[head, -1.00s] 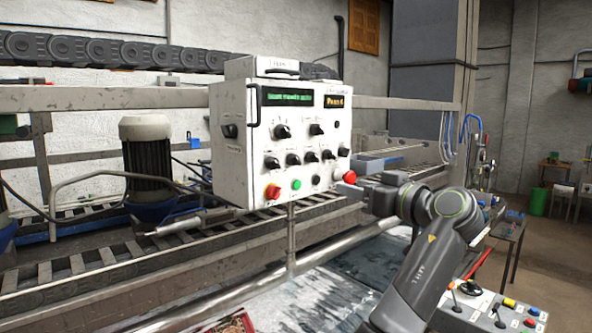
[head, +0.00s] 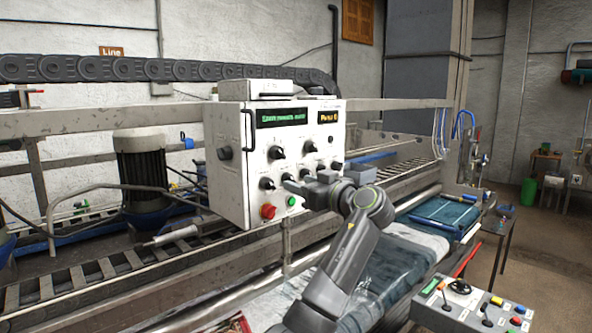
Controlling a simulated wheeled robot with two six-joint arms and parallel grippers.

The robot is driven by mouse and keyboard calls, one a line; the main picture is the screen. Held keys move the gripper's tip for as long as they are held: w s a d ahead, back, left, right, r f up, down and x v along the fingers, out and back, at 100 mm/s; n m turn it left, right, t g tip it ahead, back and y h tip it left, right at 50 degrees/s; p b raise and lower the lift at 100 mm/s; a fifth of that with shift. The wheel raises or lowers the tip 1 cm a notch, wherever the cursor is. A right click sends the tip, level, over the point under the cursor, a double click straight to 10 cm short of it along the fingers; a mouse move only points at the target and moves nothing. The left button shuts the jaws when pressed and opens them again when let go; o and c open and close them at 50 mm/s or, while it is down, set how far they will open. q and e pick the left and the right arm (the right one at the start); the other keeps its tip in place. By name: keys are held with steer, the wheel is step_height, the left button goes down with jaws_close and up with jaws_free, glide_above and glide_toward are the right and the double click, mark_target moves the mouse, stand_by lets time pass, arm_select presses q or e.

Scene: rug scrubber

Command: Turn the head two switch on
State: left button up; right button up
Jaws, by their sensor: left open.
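The white control box (head: 228,185) stands on the machine frame, left of the picture's middle. Its front has two lit displays, black rotary knobs, a red button (head: 268,211) and a green button (head: 291,201). Two larger knobs are above, one of them the upper left knob (head: 276,152). Smaller knobs run below, including the leftmost lower knob (head: 267,183). The labels are too small to read, so I cannot tell which is the head two switch. My left gripper (head: 293,184) is open and empty in front of the lower knob row, hiding part of it. Contact is unclear. My right gripper is not in view.
A roller conveyor (head: 110,262) runs under the box, with a motor (head: 143,160) at left. A metal rail (head: 400,104) passes behind the box. A second control panel (head: 470,305) with a joystick and coloured buttons is at lower right. Open floor lies at far right.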

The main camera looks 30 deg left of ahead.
mark_target(289, 179)
arm_select(q)
steer(key=p+x, duration=0.1)
steer(key=x, duration=0.1)
steer(key=shift+w+a, duration=0.1)
steer(key=shift+a, duration=0.3)
steer(key=c, duration=1)
